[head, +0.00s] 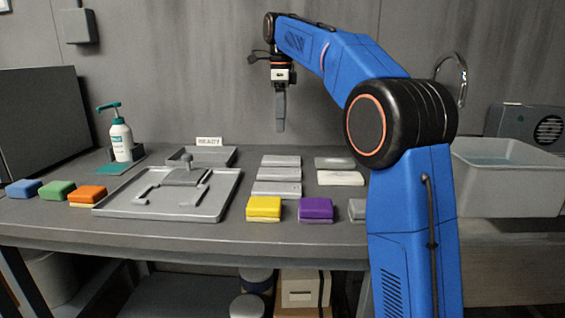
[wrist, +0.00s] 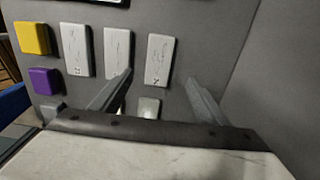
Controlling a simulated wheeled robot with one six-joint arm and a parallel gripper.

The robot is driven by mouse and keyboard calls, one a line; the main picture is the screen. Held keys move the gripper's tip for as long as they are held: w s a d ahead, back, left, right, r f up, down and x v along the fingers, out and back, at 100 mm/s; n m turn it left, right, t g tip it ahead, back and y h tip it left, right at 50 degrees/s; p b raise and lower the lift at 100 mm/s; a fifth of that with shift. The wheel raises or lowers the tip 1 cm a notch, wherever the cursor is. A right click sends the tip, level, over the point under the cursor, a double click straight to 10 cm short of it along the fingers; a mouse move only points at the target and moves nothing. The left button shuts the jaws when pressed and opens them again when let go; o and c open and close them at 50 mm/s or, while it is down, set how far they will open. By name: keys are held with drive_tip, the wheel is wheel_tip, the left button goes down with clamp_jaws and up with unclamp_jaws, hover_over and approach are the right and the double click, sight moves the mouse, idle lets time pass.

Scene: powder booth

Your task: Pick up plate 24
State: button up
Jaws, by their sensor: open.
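Several pale grey plates lie flat on the bench. Three form a column in the head view: far (head: 280,160), middle (head: 277,173) and near (head: 277,188). Two more lie to their right, a far one (head: 335,163) and a near one (head: 340,178). My gripper (head: 280,130) is open, empty and pointing down above the bench behind the column. The wrist view shows the three plates as a row, near (wrist: 75,48), middle (wrist: 117,50), far (wrist: 160,50). The open gripper (wrist: 160,77) has the far plate's end between its fingertips in view. Markings are unreadable, so I cannot tell which is 24.
Yellow (head: 263,209) and purple (head: 315,210) blocks sit in front of the plates. A grey tray fixture (head: 208,205) lies left, with a READY sign (head: 209,141) behind it. A pump bottle (head: 121,138) stands farther left. A grey basin (head: 507,190) is at right.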

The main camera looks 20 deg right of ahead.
sight(282, 158)
wheel_tip(282, 158, down, 11)
drive_tip(key=shift+s+f, duration=0.15)
idle(0.5)
drive_tip(key=shift+c, duration=0.4)
drive_tip(key=c, duration=1.4)
wheel_tip(282, 158, up, 10)
